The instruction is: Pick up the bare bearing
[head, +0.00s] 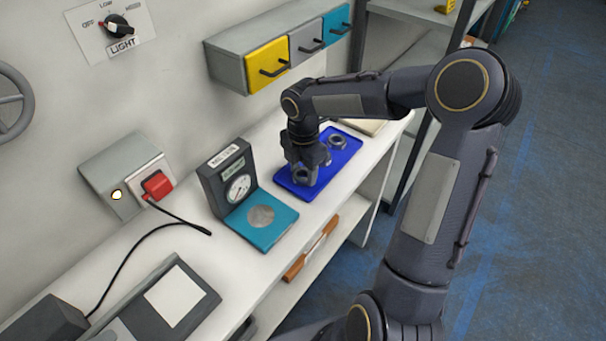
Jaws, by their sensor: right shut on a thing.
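My right gripper (304,168) points down over the blue tray (322,177) and is shut on a small grey metal ring, the bearing (301,175), at the tray's near left part. The fingers partly hide this ring, and I cannot tell whether it touches the tray or is just above it. A second grey ring-like part (337,142) lies at the far side of the tray, apart from the gripper. My left gripper is not in view.
A dial scale (238,188) with a teal base stands left of the tray on the white bench. A dark device (172,300) sits at the near end. Yellow, grey and teal drawers (267,66) hang above the bench. A pale flat object (364,126) lies behind the tray.

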